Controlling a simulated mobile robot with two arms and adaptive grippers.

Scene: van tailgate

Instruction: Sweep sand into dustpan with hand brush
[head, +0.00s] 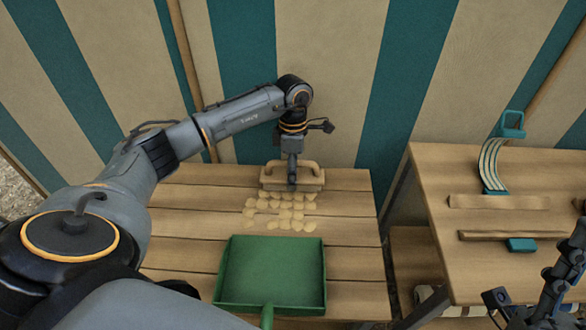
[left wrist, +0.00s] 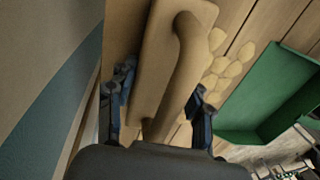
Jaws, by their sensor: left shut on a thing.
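My left gripper (head: 292,182) is shut on the wooden hand brush (head: 313,178), near the back of the slatted wooden table (head: 185,225). In the left wrist view the brush (left wrist: 152,62) with its curved handle sits between the two fingers. Flat tan sand pieces (head: 281,211) lie scattered on the slats just in front of the brush; some also show in the left wrist view (left wrist: 222,66). The green dustpan (head: 271,272) lies flat in front of the sand, its handle toward me. It looks empty. The brush's bristles are hidden.
A second wooden table (head: 450,222) stands on the right, with a gap between the tables. A striped wall (head: 330,70) closes the back. My right arm shows at bottom right.

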